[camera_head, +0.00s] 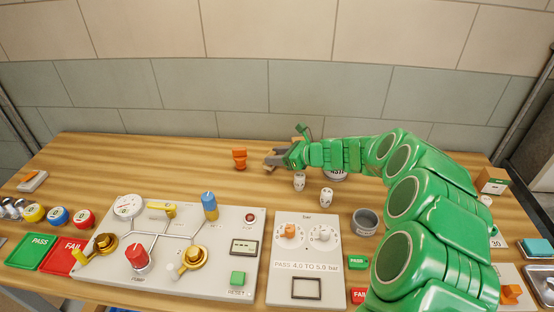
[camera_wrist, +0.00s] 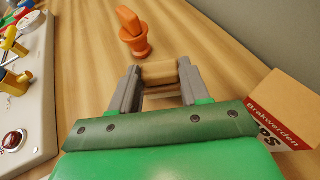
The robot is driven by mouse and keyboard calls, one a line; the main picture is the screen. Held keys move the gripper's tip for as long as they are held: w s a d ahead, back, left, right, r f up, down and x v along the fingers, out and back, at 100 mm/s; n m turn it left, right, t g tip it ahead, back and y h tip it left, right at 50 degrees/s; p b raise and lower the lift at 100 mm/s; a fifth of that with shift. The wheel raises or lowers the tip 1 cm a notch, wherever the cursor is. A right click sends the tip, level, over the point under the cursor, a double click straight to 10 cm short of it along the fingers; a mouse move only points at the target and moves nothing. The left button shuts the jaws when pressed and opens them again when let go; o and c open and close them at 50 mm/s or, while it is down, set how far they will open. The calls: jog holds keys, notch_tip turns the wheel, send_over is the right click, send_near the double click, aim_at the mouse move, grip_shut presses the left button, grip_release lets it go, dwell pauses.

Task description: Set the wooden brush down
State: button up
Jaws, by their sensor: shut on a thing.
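The wooden brush (camera_wrist: 160,73) shows as a light wooden block between the two grey fingers of my gripper (camera_wrist: 158,86) in the wrist view. My gripper is shut on it, with a finger touching each end. Below the block, more pale wood shows between the fingers; I cannot tell whether the brush touches the table. In the head view, my gripper (camera_head: 273,160) is low over the back middle of the wooden table (camera_head: 120,165), and the brush is too small and covered to make out.
A cardboard box (camera_wrist: 285,108) is close to the right. Two white dice-like blocks (camera_head: 299,182) and the valve panel (camera_head: 180,250) are nearer the front. The back left is clear.

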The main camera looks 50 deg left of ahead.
jog(key=shift+f, duration=0.75)
jog(key=shift+f, duration=0.15)
jog(key=o, duration=1.1)
jog(key=shift+c, duration=0.2)
jog(key=shift+w+d, duration=0.1)
jog(key=v, duration=1.2)
